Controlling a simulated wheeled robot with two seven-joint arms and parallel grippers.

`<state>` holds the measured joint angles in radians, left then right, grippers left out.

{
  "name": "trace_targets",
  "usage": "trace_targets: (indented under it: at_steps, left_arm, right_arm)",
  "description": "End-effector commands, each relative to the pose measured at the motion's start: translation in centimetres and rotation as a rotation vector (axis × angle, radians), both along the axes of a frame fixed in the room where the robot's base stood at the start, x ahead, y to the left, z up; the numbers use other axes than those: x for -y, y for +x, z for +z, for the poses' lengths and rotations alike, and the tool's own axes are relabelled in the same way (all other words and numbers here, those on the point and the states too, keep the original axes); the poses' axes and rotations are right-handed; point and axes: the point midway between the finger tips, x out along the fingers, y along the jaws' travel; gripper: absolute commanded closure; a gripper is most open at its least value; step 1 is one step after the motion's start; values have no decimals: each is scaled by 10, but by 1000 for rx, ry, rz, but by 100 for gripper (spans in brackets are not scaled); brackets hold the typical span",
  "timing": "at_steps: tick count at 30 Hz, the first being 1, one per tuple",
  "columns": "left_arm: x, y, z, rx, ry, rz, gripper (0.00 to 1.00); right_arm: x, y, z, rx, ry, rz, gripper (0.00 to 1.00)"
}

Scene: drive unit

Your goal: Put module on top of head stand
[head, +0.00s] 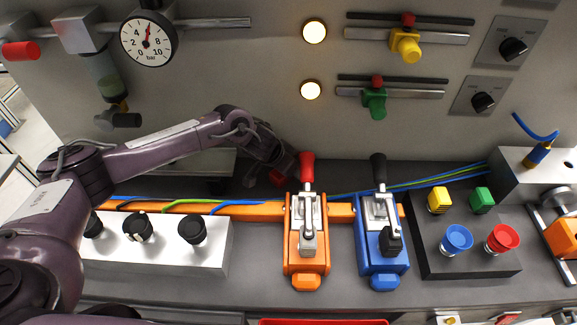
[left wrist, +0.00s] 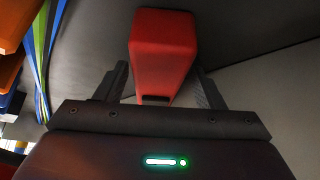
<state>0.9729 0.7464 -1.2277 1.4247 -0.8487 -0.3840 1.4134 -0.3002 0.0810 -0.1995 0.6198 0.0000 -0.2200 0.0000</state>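A red block (left wrist: 163,50) with a dark slot at its lower end shows in the left wrist view; I take it for the module, though its name is not certain. It lies between the two fingers of my left gripper (left wrist: 163,75), which sit close along its sides. I cannot tell whether they press on it. In the head view the left gripper (head: 268,165) is low at the back of the bench, with a small red part (head: 277,178) at its tip. I cannot identify the head stand. My right gripper is not in view.
Just right of the gripper stand an orange clamp (head: 306,250) with a red lever and a blue clamp (head: 381,250) with a black lever. A button box (head: 465,262) is farther right. A grey box with black knobs (head: 150,255) is left. Cables run along the bench.

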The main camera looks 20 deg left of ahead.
Motion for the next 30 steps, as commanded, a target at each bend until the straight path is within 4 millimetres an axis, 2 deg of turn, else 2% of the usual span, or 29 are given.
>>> trace_targets:
  at_steps: [8, 22, 30]
  left_arm:
    - [-2, -4, 7, -1, -2, 0, 38]
    - [-24, -43, 86, 1, 0, -2, 38]
    - [-28, -53, 103, -1, -1, -2, 38]
  right_arm:
    - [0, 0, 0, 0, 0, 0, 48]
    - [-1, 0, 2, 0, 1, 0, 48]
    - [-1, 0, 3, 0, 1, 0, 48]
